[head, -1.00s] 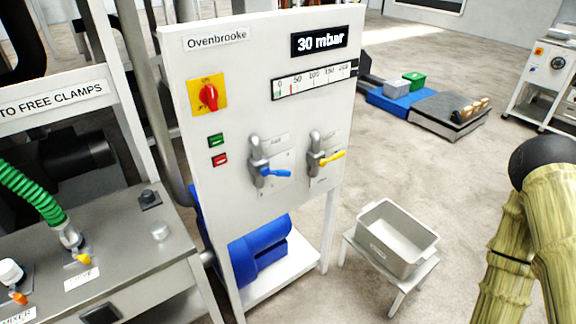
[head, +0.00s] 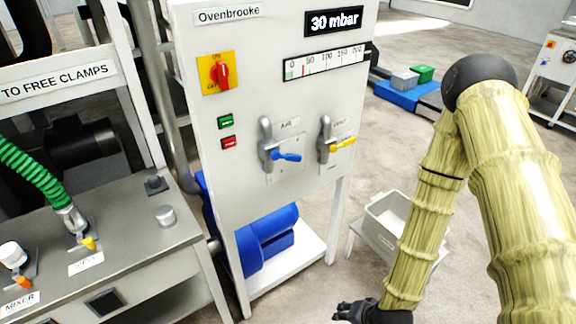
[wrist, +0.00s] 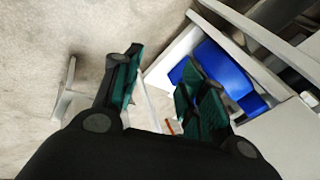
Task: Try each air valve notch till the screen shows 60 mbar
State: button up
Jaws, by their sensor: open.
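The screen (head: 335,21) at the top right of the white panel (head: 215,60) reads 30 mbar. Two valves with grey bodies sit on the panel. The left one has a blue lever (head: 286,156) pointing right, under a label that seems to read AIR. The right one has a yellow lever (head: 343,142) pointing right and slightly up; its label is too small to read. My gripper (head: 358,311) is low at the bottom edge of the head view, below and apart from the valves. In the wrist view my gripper (wrist: 160,92) is open and empty.
A scale (head: 325,63) and a red rotary switch (head: 220,73) are on the panel. A blue motor (head: 262,240) sits on the shelf below. A grey bin (head: 388,212) on a stool stands to the right. A steel bench (head: 140,250) stands at the left.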

jog(key=w+a+r+m+t+y+b, duration=0.1)
jog(key=w+a+r+m+t, duration=0.1)
jog(key=w, duration=0.3)
jog(key=w+a+r+m+t+y+b, duration=0.1)
jog(key=w+a+r, duration=0.15)
jog(key=w, duration=0.25)
jog(key=m+t+y+b, duration=0.5)
jog(key=m+t+y, duration=0.1)
jog(key=m+t, duration=0.15)
send_near(295, 159)
jog(key=shift+m, duration=0.25)
jog(key=p+x, duration=0.1)
jog(key=x, duration=0.9)
jog(key=shift+w+a+p, duration=0.2)
jog(key=shift+w+p, duration=0.05)
jog(key=shift+p, duration=0.05)
grip_shut()
